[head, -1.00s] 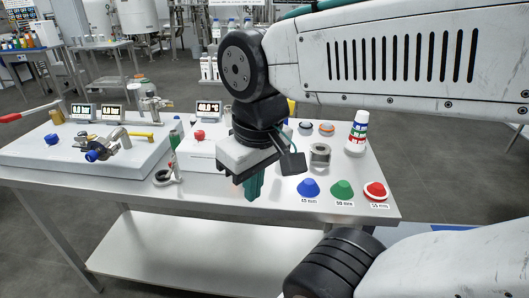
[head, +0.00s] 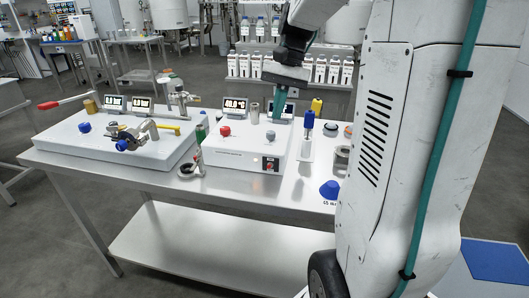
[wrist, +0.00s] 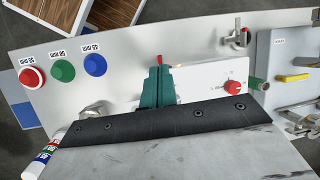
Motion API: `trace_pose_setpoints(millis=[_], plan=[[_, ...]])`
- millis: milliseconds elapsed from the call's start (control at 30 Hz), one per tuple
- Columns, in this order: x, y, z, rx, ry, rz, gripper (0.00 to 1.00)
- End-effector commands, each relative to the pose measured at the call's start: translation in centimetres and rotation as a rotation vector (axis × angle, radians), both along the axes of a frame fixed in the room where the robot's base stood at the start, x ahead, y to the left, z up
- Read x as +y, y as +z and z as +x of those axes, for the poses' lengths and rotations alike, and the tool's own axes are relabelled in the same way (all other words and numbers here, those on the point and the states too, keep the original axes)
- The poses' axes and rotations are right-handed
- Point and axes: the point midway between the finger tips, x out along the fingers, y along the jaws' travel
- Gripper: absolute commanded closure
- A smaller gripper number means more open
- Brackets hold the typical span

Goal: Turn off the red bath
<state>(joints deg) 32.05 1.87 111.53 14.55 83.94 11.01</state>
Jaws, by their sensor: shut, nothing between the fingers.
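The white bath unit (head: 240,150) stands mid-table. It has a red knob (head: 225,131), a grey knob (head: 270,135), a display reading about 40.0 (head: 235,103) and a second, partly hidden display. A small red switch (head: 270,165) sits on its front face. The red knob also shows in the wrist view (wrist: 234,87). My gripper (head: 278,117) has teal fingers, shut and empty, pointing down above the unit's right rear. In the wrist view my gripper (wrist: 159,68) covers part of the unit, with a small red spot just beyond its tips.
Another white unit (head: 125,150) with valves, a blue knob and a red lever stands at left. The front table strip is mostly clear.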

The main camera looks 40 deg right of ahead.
Motion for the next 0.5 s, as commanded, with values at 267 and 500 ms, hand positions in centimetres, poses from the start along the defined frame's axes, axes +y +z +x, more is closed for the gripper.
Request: trace_pose_setpoints(millis=[267, 500], plan=[[-5.1, -1.7, 1.9, 0.043, -0.129, 0.071, 1.0], [-5.2, -1.7, 1.9, 0.043, -0.131, 0.073, 1.0]])
